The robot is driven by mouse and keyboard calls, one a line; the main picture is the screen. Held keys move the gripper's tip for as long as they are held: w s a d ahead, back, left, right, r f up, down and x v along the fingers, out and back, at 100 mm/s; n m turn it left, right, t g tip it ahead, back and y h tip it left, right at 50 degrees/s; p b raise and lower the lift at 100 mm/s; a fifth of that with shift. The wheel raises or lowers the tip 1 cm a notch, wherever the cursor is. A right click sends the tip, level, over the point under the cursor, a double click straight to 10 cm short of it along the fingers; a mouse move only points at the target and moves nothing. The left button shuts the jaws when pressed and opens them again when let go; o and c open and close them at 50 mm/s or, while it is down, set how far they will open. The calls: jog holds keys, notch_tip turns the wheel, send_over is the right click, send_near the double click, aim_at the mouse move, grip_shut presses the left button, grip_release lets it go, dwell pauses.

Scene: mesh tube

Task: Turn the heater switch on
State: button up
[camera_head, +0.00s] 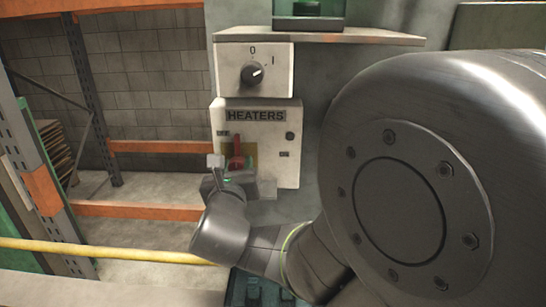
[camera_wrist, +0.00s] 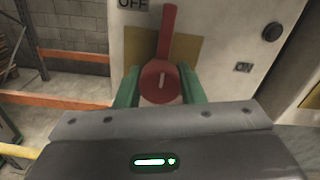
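The heater switch is a red lever (camera_wrist: 166,62) on a pale box labelled HEATERS (camera_head: 256,116). In the wrist view its handle points up, leaning slightly right, with a round hub at the bottom. An OFF label (camera_wrist: 132,4) is left of the handle tip. A small label (camera_wrist: 243,67) lies to the right, too small to read surely. The lever also shows in the head view (camera_head: 238,152). My gripper (camera_wrist: 164,84) is at the switch, its green fingers apart on either side of the hub. Whether they touch it is unclear.
A dial box (camera_head: 254,74) marked 0 and I sits above the heater box, under a shelf (camera_head: 330,38). Orange and grey racking (camera_head: 92,100) stands at the left, with a yellow rail (camera_head: 110,250) in front. My arm fills the right of the head view.

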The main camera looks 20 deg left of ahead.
jog(key=shift+f+m+b, duration=0.2)
jog(key=shift+m+b, duration=0.1)
jog(key=shift+b, duration=0.45)
jog(key=m+b, duration=0.2)
jog(key=b, duration=0.3)
jog(key=shift+f+m, duration=0.2)
jog(key=shift+m, duration=0.2)
jog(key=m+b, duration=0.5)
jog(key=b, duration=0.3)
jog(key=m+b, duration=0.5)
jog(key=b, duration=0.2)
jog(key=shift+m+b, duration=0.4)
jog(key=m+b, duration=0.2)
jog(key=b, duration=0.1)
jog(key=shift+r+m, duration=0.2)
jog(key=shift+m, duration=0.1)
jog(key=shift+r+m+b, duration=0.1)
jog(key=shift+m+b, duration=0.4)
jog(key=shift+b, duration=0.05)
jog(key=shift+r, duration=0.1)
